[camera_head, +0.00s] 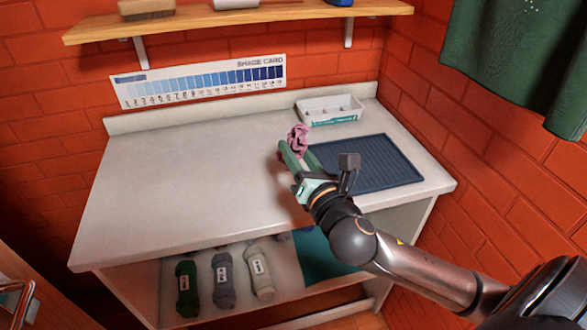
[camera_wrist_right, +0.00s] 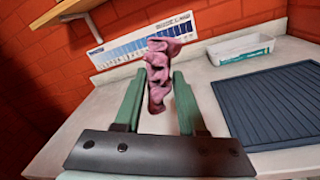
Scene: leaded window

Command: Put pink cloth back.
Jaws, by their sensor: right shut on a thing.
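The crumpled pink cloth (camera_head: 298,140) is held in my right gripper (camera_head: 289,151), above the worktop at the left edge of the blue mat. In the right wrist view the pink cloth (camera_wrist_right: 160,66) hangs between the two green fingers of the gripper (camera_wrist_right: 158,92), its lower end reaching down between them. The right gripper is shut on it. My left gripper is in neither view.
A white tray (camera_head: 330,118) stands at the back right of the pale worktop (camera_head: 190,180). A ribbed blue mat (camera_head: 372,178) lies in front of it. The worktop's left half is clear. A wooden shelf (camera_head: 240,20) hangs above the shade card (camera_head: 200,82).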

